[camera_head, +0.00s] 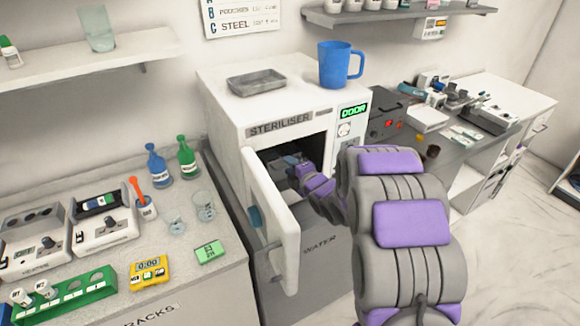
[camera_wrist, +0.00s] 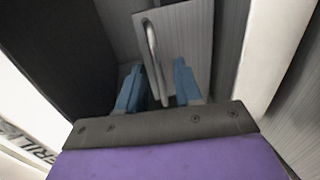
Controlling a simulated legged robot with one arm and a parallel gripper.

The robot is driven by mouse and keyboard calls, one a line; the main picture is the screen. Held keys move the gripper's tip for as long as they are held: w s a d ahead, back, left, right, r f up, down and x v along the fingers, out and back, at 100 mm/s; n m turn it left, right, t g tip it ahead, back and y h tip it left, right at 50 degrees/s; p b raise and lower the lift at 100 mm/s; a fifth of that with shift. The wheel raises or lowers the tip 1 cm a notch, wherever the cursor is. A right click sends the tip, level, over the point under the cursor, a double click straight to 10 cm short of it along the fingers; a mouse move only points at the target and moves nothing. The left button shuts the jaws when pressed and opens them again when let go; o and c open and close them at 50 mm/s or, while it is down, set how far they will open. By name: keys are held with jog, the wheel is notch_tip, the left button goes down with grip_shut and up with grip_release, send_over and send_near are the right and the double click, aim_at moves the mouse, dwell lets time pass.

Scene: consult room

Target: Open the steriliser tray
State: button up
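The steriliser (camera_head: 225,105) is a white box in the head view with its door (camera_head: 270,205) swung open and a dark chamber behind it. My arm reaches into the chamber, and my gripper (camera_head: 293,161) is partly hidden inside. In the wrist view my gripper (camera_wrist: 158,85) has two blue fingers spread apart. A grey panel (camera_wrist: 190,35), apparently the tray front, stands ahead with a metal bar handle (camera_wrist: 153,55). The handle's near end lies between the fingertips in the picture; I cannot tell whether they touch it. How far the tray is out is unclear.
The open door stands close on the left of my arm. A blue mug (camera_head: 338,65) and a shallow grey tray (camera_head: 256,82) sit on top of the steriliser. Bottles and beakers crowd the left counter (camera_head: 180,285). A red-fronted device (camera_head: 387,122) stands to the right.

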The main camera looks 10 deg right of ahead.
jog(key=shift+d, duration=0.35)
grip_shut()
jog(key=shift+f, duration=0.15)
dwell(0.8)
